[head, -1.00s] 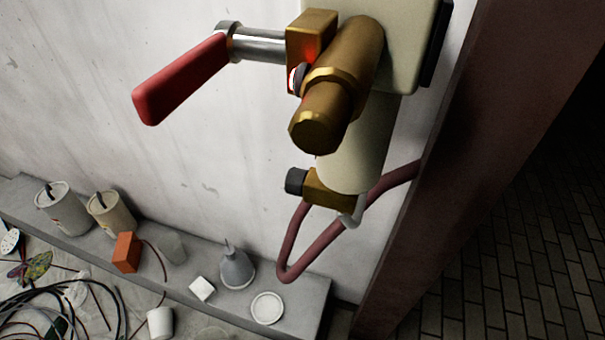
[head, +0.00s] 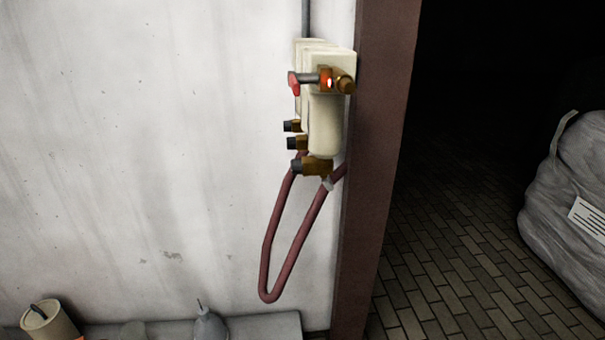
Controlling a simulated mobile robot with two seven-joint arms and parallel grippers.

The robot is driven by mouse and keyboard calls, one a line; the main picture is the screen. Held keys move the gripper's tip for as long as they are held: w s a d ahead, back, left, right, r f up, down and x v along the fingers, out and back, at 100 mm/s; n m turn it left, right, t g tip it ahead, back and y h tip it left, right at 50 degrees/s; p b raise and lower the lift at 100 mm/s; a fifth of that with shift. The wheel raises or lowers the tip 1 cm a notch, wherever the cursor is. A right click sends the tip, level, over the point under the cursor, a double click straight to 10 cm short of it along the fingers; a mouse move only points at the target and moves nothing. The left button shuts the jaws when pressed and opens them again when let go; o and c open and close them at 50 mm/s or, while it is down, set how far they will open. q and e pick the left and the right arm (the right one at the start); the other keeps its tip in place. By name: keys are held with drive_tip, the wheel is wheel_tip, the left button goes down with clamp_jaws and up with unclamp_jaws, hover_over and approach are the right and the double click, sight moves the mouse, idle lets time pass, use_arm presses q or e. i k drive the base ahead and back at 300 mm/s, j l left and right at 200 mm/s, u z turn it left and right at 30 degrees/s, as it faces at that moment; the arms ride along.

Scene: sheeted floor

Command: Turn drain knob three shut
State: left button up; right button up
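A cream filter-like unit (head: 326,125) with brass fittings hangs on the wall beside the door frame in the head view. Three small black drain knobs sit on brass fittings low on its left side: an upper one (head: 288,126), a middle one (head: 292,143) and a lower, nearest one (head: 297,166). I cannot tell which is number three, or how far each is turned. A red lever handle (head: 293,84) sticks out to the left above them, seen nearly end-on. Neither of my grippers is in view.
A dark red hose (head: 268,250) loops below the unit. A brown door frame (head: 378,170) stands just to its right, with a dark brick-floored opening beyond. A grey bag (head: 570,220) stands there. A ledge (head: 270,325) with a can (head: 50,322) and a grey funnel-like item (head: 210,324) runs below.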

sight(296, 164)
drive_tip(key=j, duration=0.4)
drive_tip(key=i+l+u, duration=0.4)
drive_tip(key=i+l, duration=0.4)
